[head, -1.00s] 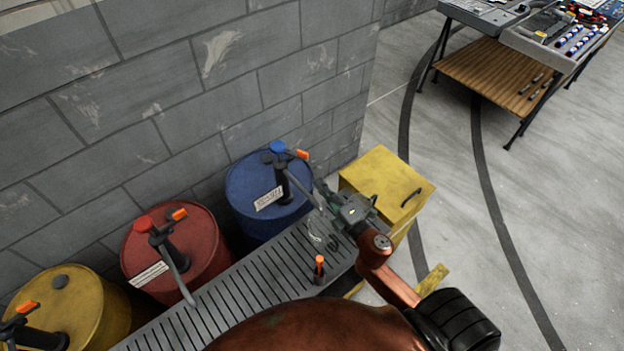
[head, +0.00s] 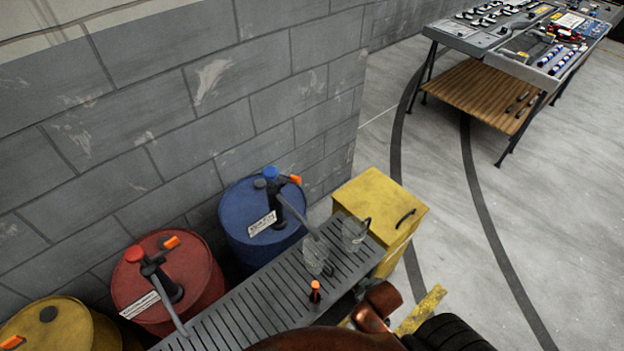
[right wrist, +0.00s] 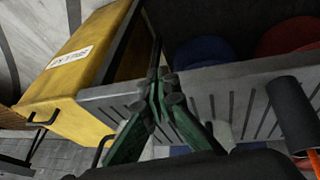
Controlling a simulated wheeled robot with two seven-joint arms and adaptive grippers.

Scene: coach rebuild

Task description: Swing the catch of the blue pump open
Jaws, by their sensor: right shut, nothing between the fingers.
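The blue pump (head: 275,187) stands on the blue drum (head: 247,218) by the wall. It has a blue cap, and its orange catch (head: 295,180) sticks out to the right of its head. Its grey spout slopes down to the right, over the slatted grate. My right gripper (right wrist: 165,85) shows in the right wrist view, with its green fingers shut and empty near the grate's edge. In the head view only part of my right arm shows at the bottom; the gripper is hidden there. My left gripper is in neither view.
Two clear jugs (head: 316,257) (head: 353,235) stand on the grate (head: 235,313). A small black and orange item (head: 315,292) is at its front edge. Red (head: 190,275) and yellow (head: 55,330) drums with pumps stand left; a yellow cabinet (head: 385,205) stands right.

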